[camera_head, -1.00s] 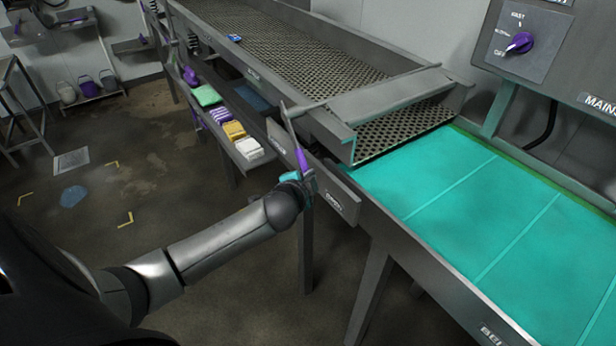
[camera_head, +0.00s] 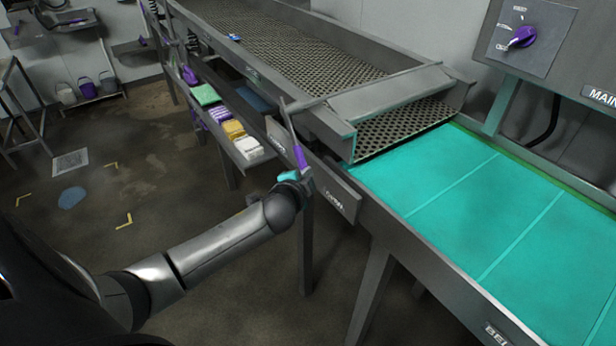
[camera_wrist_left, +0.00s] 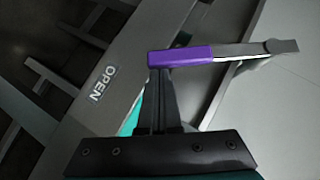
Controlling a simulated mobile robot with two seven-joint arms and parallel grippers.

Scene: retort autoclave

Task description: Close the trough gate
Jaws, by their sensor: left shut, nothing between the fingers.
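The trough gate (camera_head: 390,90) is a grey plate across the near end of the perforated trough (camera_head: 300,55). Perforated floor shows on both sides of it. My left gripper (camera_head: 298,176) is at the lower end of the grip. In the left wrist view my left gripper (camera_wrist_left: 158,75) is shut and empty, its fingertips against or very close to the purple grip (camera_wrist_left: 181,57); contact is unclear. An OPEN label (camera_wrist_left: 104,84) shows on the side plate. My right gripper is out of view.
A turquoise belt (camera_head: 470,210) runs from the trough end to the lower right. A control box with a purple knob (camera_head: 522,37) is at the upper right. A side shelf (camera_head: 228,143) holds several coloured packs. The floor at left is mostly clear.

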